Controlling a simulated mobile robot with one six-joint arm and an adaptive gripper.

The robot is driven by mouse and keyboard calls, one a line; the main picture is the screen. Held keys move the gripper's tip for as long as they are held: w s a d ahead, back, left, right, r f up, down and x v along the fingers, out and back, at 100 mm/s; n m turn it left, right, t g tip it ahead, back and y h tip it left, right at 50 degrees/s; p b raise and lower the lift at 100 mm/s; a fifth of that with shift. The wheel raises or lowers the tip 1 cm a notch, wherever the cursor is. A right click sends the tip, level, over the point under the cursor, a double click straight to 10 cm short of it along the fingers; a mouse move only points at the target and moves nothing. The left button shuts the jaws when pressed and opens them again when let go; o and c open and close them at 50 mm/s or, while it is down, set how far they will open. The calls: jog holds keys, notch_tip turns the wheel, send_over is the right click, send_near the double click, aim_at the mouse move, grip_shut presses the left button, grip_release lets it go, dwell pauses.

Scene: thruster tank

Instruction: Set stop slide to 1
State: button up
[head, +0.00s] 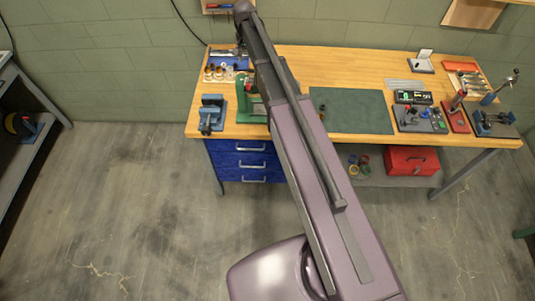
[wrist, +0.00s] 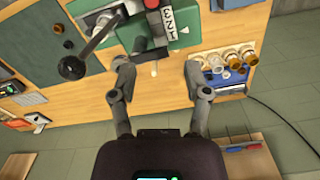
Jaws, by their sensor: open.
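A green bench device (wrist: 190,35) is in the wrist view, cut off by the top edge. A lever with a black ball knob (wrist: 72,68) reaches out left. My gripper (wrist: 157,68) is open and empty, its fingers apart below the device. The green device (head: 250,107) is partly behind my arm in the head view.
A blue vise (head: 211,115) stands left of the device on the wooden bench (head: 290,130). A green mat (head: 352,111) lies right; control boxes and tools stand beyond it.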

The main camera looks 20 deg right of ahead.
jog(key=shift+r+p, duration=2)
jog(key=shift+r, duration=0.25)
jog(key=s+f+n+b, duration=0.6)
jog(key=s+f+b, duration=2.2)
jog(key=f+b, duration=0.4)
jog(key=shift+f+b, duration=0.35)
jog(key=shift+b, duration=0.05)
jog(key=shift+s, duration=0.1)
jog(key=shift+s, duration=0.6)
